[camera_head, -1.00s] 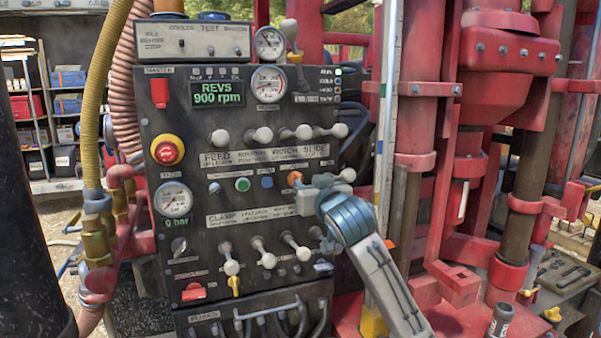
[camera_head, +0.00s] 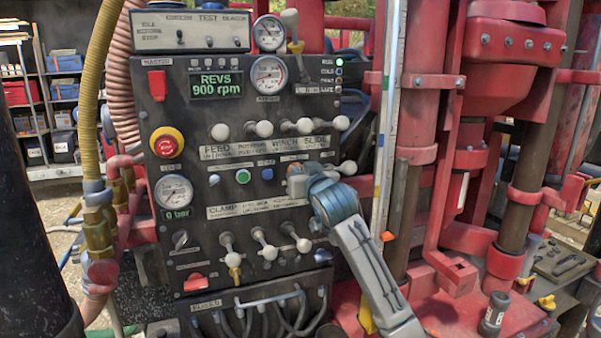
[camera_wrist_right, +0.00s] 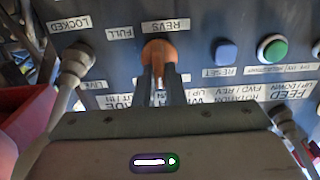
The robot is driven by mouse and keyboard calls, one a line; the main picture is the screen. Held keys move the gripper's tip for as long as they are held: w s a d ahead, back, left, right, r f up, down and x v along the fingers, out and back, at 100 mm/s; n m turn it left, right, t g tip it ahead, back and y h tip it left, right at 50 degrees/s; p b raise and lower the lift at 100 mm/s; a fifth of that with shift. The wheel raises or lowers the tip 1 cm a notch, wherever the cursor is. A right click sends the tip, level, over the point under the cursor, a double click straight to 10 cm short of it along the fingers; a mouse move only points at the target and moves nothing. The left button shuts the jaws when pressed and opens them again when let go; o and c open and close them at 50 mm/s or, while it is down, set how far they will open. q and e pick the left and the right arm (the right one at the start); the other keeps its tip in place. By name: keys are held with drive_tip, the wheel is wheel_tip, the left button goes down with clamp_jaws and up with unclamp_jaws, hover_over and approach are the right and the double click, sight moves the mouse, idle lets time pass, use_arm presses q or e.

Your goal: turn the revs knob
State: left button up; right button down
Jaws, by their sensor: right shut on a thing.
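The orange revs knob (camera_wrist_right: 158,50) sits on the dark control panel, under the REVS label in the right wrist view, where the picture is upside down. In the head view the orange knob (camera_head: 294,168) is mostly hidden behind my right gripper (camera_head: 297,180). In the wrist view both fingers of my right gripper (camera_wrist_right: 160,78) reach the knob, one on each side, and are shut on it. The green display (camera_head: 216,85) reads REVS 900 rpm. My left gripper is not in view.
A blue reset button (camera_wrist_right: 226,52) and a green button (camera_wrist_right: 272,49) stand beside the knob. White-balled levers (camera_head: 264,129) stick out in rows above and below. A red emergency stop (camera_head: 166,143) is at the panel's left. Red rig columns (camera_head: 420,140) stand to the right.

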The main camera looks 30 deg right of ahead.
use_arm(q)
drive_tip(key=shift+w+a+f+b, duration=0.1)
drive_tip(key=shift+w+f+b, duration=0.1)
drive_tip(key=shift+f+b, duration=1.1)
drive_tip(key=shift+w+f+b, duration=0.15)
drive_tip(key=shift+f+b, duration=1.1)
use_arm(e)
drive_tip(key=shift+d+f+m, duration=0.1)
drive_tip(key=shift+d+m, duration=0.05)
drive_tip(key=shift+m, duration=1.9)
drive_tip(key=shift+d+f+m, duration=0.1)
drive_tip(key=shift+d+m, duration=0.05)
drive_tip(key=shift+m, duration=1.9)
drive_tip(key=c, duration=1.5)
unclamp_jaws()
drive_tip(key=shift+s, duration=0.1)
drive_tip(key=shift+c, duration=0.2)
drive_tip(key=shift+o, duration=0.2)
drive_tip(key=shift+r, duration=0.1)
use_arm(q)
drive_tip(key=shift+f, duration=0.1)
use_arm(e)
drive_tip(key=shift+s, duration=0.1)
